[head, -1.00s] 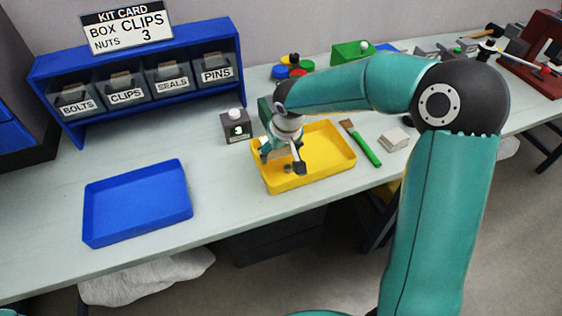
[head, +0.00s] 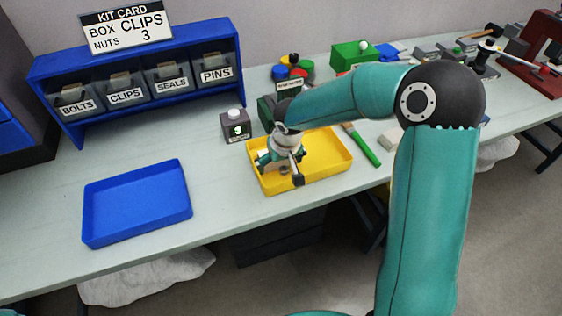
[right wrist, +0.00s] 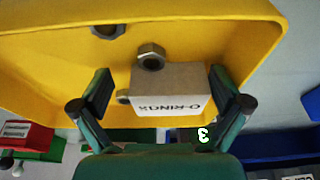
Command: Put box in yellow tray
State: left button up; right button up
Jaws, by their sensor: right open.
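A small pale box (right wrist: 170,88) with "O-RING" print shows in the right wrist view, inside the yellow tray (right wrist: 215,20) near its wall. My right gripper (right wrist: 161,84) is open, with one finger on each side of the box; small gaps seem to show between fingers and box. In the head view, my right gripper (head: 281,168) is low over the left part of the yellow tray (head: 325,172), and the box is mostly hidden by it. Nuts (right wrist: 151,55) lie in the tray beside the box. My left gripper is not in view.
A blue tray (head: 135,205) is at left. A dark counter block reading 3 (head: 236,127) stands behind the yellow tray. A green-handled brush (head: 364,147) and a pale block (head: 390,138) lie to its right. A blue bin rack (head: 145,58) is behind.

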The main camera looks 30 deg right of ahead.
jog(key=v, duration=1.2)
jog(key=shift+b, duration=0.35)
